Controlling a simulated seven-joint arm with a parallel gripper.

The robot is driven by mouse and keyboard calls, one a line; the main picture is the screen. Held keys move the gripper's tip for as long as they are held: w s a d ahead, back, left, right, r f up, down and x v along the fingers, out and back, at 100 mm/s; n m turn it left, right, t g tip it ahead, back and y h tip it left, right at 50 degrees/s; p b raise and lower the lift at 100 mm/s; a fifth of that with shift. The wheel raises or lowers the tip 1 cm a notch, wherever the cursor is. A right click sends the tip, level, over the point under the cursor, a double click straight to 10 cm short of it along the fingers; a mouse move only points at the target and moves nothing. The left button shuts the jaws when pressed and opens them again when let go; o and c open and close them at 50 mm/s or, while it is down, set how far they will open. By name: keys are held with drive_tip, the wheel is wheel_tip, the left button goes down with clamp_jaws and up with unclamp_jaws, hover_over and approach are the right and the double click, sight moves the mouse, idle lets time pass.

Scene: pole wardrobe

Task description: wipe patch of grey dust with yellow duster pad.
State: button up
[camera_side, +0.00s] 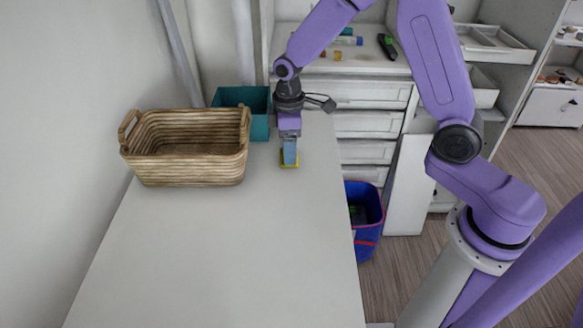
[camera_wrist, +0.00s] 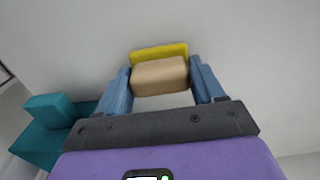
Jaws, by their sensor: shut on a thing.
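The yellow duster pad (camera_wrist: 158,52) has a tan block-shaped grip (camera_wrist: 160,77) on it. My gripper (camera_wrist: 160,72) is shut on this tan grip, with one blue finger on each side. In the side view the pad (camera_side: 289,165) shows as a small yellow edge under my gripper (camera_side: 290,155), which points down. The pad is at or just above the white tabletop (camera_side: 240,250); I cannot tell whether it touches. I cannot make out the patch of grey dust in either view.
A wicker basket (camera_side: 190,175) stands left of my gripper. A teal box (camera_side: 258,127) stands behind it, close to my gripper. A blue bin (camera_side: 368,215) is beyond the table's right edge. White drawers (camera_side: 365,125) stand at the back. The front of the tabletop is clear.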

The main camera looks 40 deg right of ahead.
drive_tip(key=shift+s+a, duration=0.4)
idle(0.8)
drive_tip(key=shift+s+a, duration=1.1)
drive_tip(key=shift+a, duration=0.05)
drive_tip(key=shift+s+a, duration=1)
drive_tip(key=shift+s, duration=0.05)
wheel_tip(320, 180, up, 7)
idle(0.5)
